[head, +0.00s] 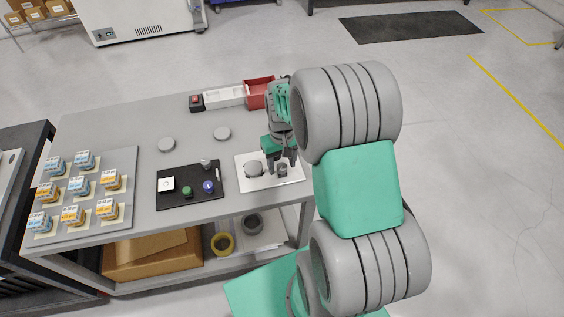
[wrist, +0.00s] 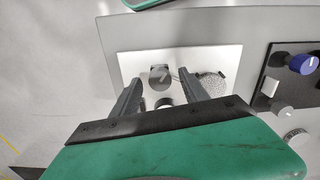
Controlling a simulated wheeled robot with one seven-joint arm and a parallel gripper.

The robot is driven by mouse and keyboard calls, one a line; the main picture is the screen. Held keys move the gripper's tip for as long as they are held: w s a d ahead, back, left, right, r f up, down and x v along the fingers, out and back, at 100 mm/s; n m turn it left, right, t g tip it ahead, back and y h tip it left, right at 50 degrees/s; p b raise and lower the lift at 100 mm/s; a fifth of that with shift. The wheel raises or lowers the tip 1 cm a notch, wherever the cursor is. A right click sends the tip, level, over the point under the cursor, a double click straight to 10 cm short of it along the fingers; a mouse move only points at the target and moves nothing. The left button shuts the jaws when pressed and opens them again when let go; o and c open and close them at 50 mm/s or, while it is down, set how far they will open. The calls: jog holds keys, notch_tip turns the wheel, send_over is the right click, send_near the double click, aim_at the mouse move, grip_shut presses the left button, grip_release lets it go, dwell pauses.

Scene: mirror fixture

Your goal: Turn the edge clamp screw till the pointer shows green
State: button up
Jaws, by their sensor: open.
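A white plate (head: 250,184) lies at the table's right end; it also shows in the wrist view (wrist: 129,60). A grey round knob (wrist: 160,76) with a light line on top stands on it, apparently the clamp screw; it shows in the head view (head: 281,170) below my gripper. Beside it is a wider grey round part (head: 254,168), speckled in the wrist view (wrist: 211,86). My gripper (head: 281,159) is open above the plate, its fingertips (wrist: 159,82) apart on either side of the knob in the picture. I cannot tell whether they touch it. No green pointer reading is visible.
A black panel (head: 176,200) with a blue knob (head: 208,186), green button and white square lies left of the plate.

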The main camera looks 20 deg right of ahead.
jog(key=shift+f, duration=0.1)
grip_shut()
dwell(0.5)
